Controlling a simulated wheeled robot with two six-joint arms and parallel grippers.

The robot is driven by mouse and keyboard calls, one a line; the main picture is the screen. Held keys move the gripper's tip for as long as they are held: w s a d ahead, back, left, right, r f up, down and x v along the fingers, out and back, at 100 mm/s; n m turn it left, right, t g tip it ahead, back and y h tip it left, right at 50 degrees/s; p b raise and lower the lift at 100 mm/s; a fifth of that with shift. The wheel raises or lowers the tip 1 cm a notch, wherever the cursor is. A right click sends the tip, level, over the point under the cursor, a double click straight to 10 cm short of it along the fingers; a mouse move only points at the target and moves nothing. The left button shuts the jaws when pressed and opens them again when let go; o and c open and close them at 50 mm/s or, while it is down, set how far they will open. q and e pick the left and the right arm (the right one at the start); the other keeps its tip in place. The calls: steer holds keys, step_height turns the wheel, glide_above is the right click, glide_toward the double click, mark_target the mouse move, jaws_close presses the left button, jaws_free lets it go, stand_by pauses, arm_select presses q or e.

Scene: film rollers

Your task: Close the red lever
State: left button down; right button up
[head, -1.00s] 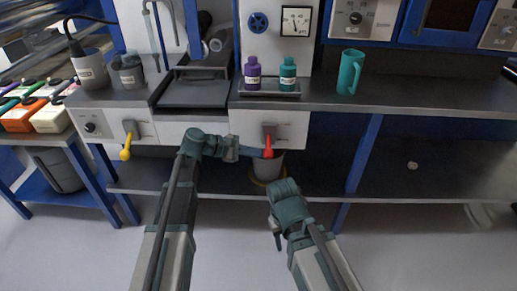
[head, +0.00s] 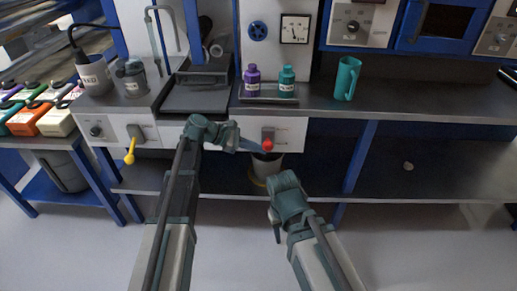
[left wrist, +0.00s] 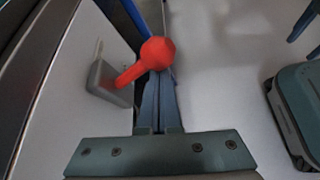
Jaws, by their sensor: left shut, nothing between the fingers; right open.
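The red lever (head: 268,145) sits on the white front panel below the counter in the head view. Its knob now points outward, towards me. In the left wrist view the lever (left wrist: 154,57) sticks out from its grey mount, with its round knob over my fingers. My left gripper (head: 259,150) is shut and empty, its fingertips at the lever, just below the knob; I cannot tell if they touch. Its closed fingers also show in the left wrist view (left wrist: 160,100), partly hidden by the knob. My right gripper (head: 276,230) is lower, open and away from the lever.
A yellow lever (head: 130,152) hangs down on the panel to the left. A grey bucket (head: 266,166) stands on the lower shelf beneath the red lever. Purple (head: 251,80) and teal (head: 286,80) bottles stand on a tray above. A teal mug (head: 347,78) is to the right.

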arm_select(q)
steer(key=shift+f, duration=0.1)
stand_by(0.3)
step_height(320, 180, down, 4)
steer(key=b, duration=0.5)
steer(key=w+p+v, duration=0.1)
steer(key=p+v, duration=0.5)
steer(key=v, duration=0.4)
steer(key=shift+a+r, duration=0.2)
steer(key=shift+a, duration=0.25)
steer(key=shift+w, duration=0.1)
